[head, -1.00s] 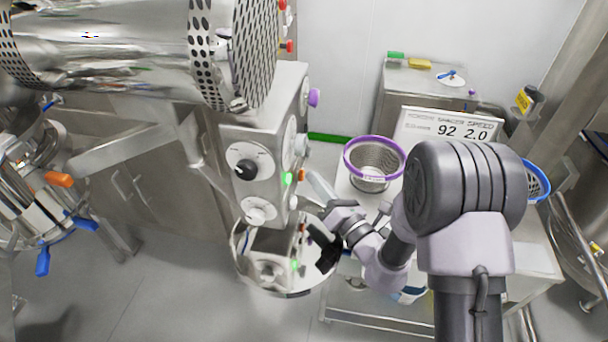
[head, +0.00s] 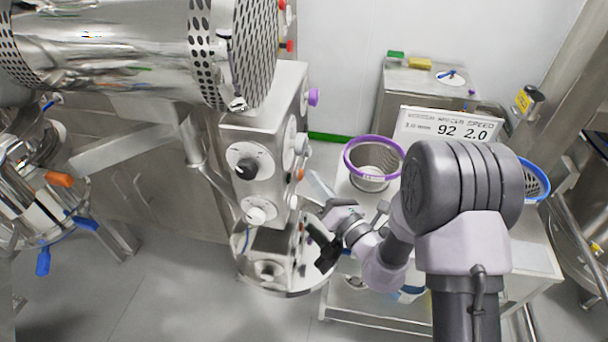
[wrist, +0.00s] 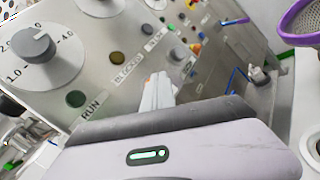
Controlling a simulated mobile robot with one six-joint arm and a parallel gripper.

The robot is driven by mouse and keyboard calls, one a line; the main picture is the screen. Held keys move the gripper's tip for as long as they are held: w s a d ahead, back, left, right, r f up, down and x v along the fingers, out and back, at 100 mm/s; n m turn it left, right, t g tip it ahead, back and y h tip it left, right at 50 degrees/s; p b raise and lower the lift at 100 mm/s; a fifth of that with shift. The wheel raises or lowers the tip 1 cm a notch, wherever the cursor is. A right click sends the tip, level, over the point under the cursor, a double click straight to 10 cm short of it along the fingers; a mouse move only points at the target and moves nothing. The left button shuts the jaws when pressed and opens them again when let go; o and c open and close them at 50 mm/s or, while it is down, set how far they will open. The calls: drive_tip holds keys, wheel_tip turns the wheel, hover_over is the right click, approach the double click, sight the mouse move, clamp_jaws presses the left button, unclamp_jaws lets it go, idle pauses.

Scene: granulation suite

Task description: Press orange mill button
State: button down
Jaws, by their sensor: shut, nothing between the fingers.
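The orange button (head: 301,174) sits on the right side of the steel mill housing (head: 262,130) in the head view. My gripper (head: 313,178) is shut and empty, its pale fingertips close to the button; I cannot tell whether they touch. The button is otherwise mostly hidden there. A dark green lamp (wrist: 76,98) by the RUN label and an amber lamp (wrist: 117,57) by the BLOCKED label look unlit.
A dial (wrist: 38,45) is on the panel. A purple-rimmed sieve basket (head: 374,142) stands on the cart right of the housing, before a display board (head: 450,128) reading 92 and 2.0. A round steel tray (head: 285,285) lies below the housing.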

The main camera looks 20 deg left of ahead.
drive_tip(key=shift+w+d, duration=0.15)
drive_tip(key=shift+d, duration=0.5)
drive_tip(key=d, duration=0.2)
drive_tip(key=w+d+b, duration=0.1)
drive_tip(key=d, duration=0.2)
drive_tip(key=shift+w, duration=0.1)
idle(0.5)
